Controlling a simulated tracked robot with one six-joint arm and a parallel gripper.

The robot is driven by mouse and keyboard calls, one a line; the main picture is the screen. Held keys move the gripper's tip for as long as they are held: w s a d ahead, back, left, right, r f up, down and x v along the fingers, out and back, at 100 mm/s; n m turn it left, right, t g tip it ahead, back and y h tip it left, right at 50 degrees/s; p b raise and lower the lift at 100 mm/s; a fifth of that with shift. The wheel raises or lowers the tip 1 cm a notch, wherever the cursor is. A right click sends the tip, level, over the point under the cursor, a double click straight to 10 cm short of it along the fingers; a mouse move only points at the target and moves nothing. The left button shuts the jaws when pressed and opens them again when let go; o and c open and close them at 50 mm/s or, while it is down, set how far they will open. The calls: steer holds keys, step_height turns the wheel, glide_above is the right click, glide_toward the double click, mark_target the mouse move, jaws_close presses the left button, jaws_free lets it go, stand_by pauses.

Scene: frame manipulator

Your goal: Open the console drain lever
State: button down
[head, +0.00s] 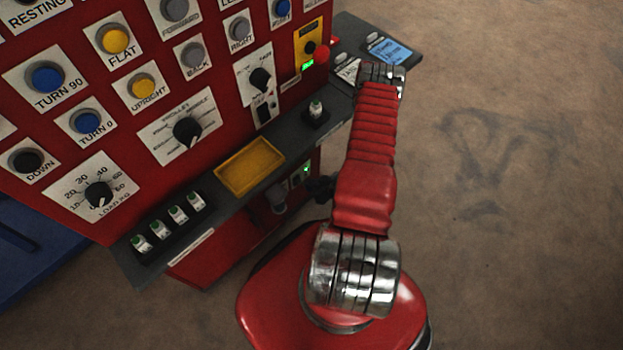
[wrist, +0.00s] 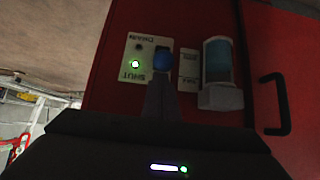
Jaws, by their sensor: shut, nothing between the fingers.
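The drain plate (wrist: 131,49) is pale and sits on the red console front in the wrist view, its lettering rotated. It reads DRAIN and SHUT, with a lit green lamp (wrist: 135,64). A blue knob (wrist: 162,60), seemingly the drain lever's end, shows at the plate's right edge. My gripper (wrist: 159,80) is shut and empty, its narrow dark fingers pointing at the knob from below in the picture. I cannot tell whether they touch. The lever's shaft is hidden. In the head view the plate (head: 301,174) shows small under the console shelf, beside my arm.
A teal-glass cylinder with a grey base (wrist: 220,97) stands right of the plate, and a black handle (wrist: 275,103) is further right. The console shelf (head: 220,208), with a yellow tray (head: 221,183), juts out above. Open floor (head: 520,250) lies to the right.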

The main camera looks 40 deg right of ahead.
steer(key=shift+d, duration=0.3)
steer(key=shift+s+a+f, duration=0.1)
steer(key=shift+s+a, duration=0.05)
steer(key=shift+a, duration=0.15)
steer(key=s+f, duration=0.4)
steer(key=f, duration=0.5)
steer(key=shift+r, duration=0.1)
stand_by(0.3)
steer(key=shift+r, duration=0.7)
